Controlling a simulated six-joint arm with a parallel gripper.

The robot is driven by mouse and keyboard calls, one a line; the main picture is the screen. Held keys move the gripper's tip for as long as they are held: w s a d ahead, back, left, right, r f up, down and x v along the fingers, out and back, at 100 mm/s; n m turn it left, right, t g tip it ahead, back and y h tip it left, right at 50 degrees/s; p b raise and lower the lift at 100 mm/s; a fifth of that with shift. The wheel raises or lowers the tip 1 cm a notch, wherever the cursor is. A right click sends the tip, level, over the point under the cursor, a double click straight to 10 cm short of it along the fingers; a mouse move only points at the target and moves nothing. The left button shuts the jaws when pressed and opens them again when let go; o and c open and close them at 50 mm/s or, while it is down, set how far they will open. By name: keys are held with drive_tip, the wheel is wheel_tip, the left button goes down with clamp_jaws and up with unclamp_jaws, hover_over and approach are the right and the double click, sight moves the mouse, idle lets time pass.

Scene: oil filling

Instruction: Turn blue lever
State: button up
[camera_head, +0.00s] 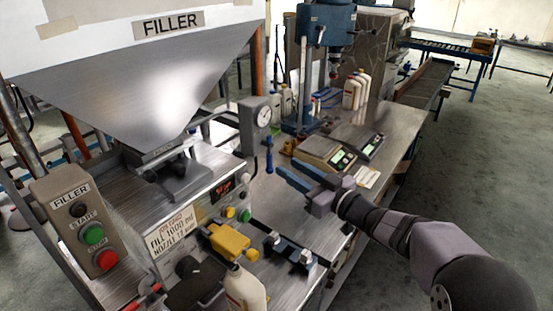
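A small blue lever (269,158) stands upright at the right side of the filler machine, just below the gauge (263,115). My gripper (287,168) reaches in from the right with its two blue-grey fingers pointing left toward the lever. The fingers are apart, with a gap between them and nothing seen in it. The fingertips appear close to the lever's lower end, slightly to its right; I cannot tell whether they touch it.
The filler's hopper (150,80) fills the upper left. A button box (80,225) stands below it. A yellow nozzle block (231,242) sits above a white bottle (243,288). Scales (326,153) and a blue press (327,22) stand behind my gripper. Bench space (285,222) lies below it.

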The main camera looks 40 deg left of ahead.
sight(271, 157)
drive_tip(key=w+a+p, duration=0.1)
drive_tip(key=a+p, duration=0.2)
drive_tip(key=a, duration=0.3)
drive_tip(key=shift+w+a, duration=0.15)
drive_tip(key=shift+a, duration=0.05)
clamp_jaws()
